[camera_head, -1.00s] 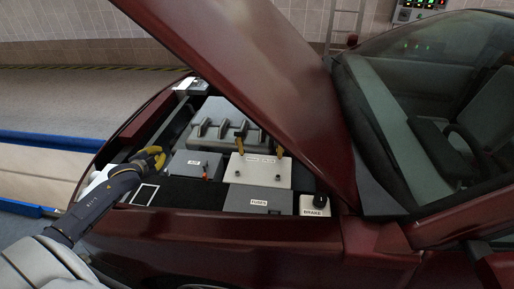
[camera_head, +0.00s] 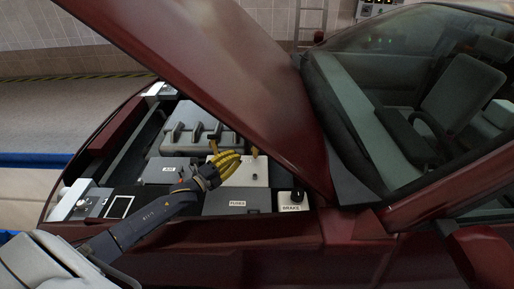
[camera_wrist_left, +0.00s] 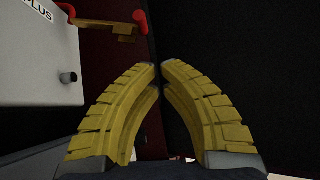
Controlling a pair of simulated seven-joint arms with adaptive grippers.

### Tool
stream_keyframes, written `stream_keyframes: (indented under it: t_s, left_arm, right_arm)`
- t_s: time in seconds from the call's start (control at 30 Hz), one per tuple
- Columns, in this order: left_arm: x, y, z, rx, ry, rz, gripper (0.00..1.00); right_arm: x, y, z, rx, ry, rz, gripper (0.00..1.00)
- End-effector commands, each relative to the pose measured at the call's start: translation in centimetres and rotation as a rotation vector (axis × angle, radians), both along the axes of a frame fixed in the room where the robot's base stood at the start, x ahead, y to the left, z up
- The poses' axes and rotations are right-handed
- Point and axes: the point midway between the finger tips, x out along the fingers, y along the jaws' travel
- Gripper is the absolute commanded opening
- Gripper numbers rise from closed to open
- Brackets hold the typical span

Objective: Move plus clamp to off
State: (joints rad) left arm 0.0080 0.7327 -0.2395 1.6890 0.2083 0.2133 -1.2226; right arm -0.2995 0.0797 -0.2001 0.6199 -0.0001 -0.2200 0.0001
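The pale battery box (camera_head: 245,178) sits in the open engine bay in the head view. Its corner, with part of a PLUS label and a dark post (camera_wrist_left: 68,77), shows in the left wrist view. A brass-coloured clamp (camera_wrist_left: 103,31) with red ends lies at the top of that view, by the labelled box. Yellow clamp handles (camera_head: 255,152) stand at the back of the box; I cannot tell which is plus. My left gripper (camera_head: 238,160) is over the box's left part, hiding some of it. Its yellow fingertips nearly meet, with nothing between them. My right gripper is out of view.
The raised red hood (camera_head: 215,75) slopes over the bay, close above my left gripper. A grey FUSES box (camera_head: 228,203) and a BRAKE knob (camera_head: 297,195) lie at the front. A grey box (camera_head: 163,171) stands left of the battery.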

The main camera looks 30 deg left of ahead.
Motion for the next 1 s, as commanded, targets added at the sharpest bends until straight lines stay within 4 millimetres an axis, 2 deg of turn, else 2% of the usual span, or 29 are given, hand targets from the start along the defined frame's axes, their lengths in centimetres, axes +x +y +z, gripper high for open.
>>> stream_keyframes:
  t_s: [0.1, 0.23, 0.33, 0.97, 1.0]
  left_arm:
    - [-1.1, -1.3, -2.0, 0.019, 0.020, -0.008, 0.00]
    - [-1.2, -1.9, -2.7, 0.028, 0.027, -0.011, 0.00]
    - [-0.6, -2.2, -2.7, 0.030, 0.027, -0.010, 0.00]
    - [8.1, -5.3, -2.0, 0.028, 0.028, -0.010, 0.00]
    - [8.5, -4.9, -2.0, 0.030, 0.028, -0.009, 0.00]
  right_arm:
    - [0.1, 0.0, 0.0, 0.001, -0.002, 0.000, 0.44]
    - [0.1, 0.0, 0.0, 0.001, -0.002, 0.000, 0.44]
    - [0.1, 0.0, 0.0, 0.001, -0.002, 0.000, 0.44]
    - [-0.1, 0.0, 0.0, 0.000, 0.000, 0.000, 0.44]
    - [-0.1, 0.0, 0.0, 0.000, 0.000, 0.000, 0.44]
